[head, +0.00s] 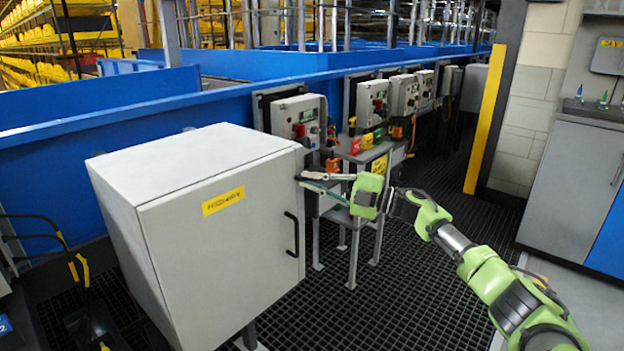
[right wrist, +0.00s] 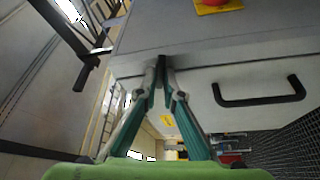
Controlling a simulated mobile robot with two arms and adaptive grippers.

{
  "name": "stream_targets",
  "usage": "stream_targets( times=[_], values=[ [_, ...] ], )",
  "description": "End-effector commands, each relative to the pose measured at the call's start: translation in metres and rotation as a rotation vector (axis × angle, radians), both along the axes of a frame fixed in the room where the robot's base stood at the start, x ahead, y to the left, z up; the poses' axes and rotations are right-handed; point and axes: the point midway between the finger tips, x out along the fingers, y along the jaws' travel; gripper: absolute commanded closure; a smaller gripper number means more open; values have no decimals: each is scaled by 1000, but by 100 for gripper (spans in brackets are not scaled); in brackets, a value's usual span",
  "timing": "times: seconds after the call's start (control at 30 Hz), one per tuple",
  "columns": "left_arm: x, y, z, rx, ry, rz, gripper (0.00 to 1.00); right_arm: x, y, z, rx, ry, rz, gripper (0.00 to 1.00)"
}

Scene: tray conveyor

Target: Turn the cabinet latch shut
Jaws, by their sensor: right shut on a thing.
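The light grey cabinet (head: 190,215) stands at the left of the head view, with a yellow label (head: 223,201) and a black handle (head: 292,234) on its front door. The handle also shows in the right wrist view (right wrist: 259,88). The door looks flush with the body. My right gripper (head: 303,181) is at the upper right edge of the cabinet. In the right wrist view its fingers (right wrist: 163,72) close together on the small dark latch (right wrist: 162,59). The fingers hide most of the latch, so its angle is hard to tell. My left gripper is out of view.
Grey control boxes (head: 299,117) line the blue conveyor wall (head: 220,100) behind. A small metal stand (head: 367,157) with coloured parts is behind my right gripper. A yellow-edged pillar (head: 487,120) stands to the right. The dark grated floor (head: 400,270) is open in front.

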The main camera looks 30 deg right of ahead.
Motion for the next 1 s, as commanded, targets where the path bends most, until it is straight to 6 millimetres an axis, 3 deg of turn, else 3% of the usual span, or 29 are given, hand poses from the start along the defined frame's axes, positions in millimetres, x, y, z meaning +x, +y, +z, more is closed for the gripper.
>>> stream_targets(
  times=[0.4,1.0],
  values=[
    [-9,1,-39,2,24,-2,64,0,0,2,-240,-85,1,100],
    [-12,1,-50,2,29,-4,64,0,1,-1,-301,-106,3,100]
  ],
)
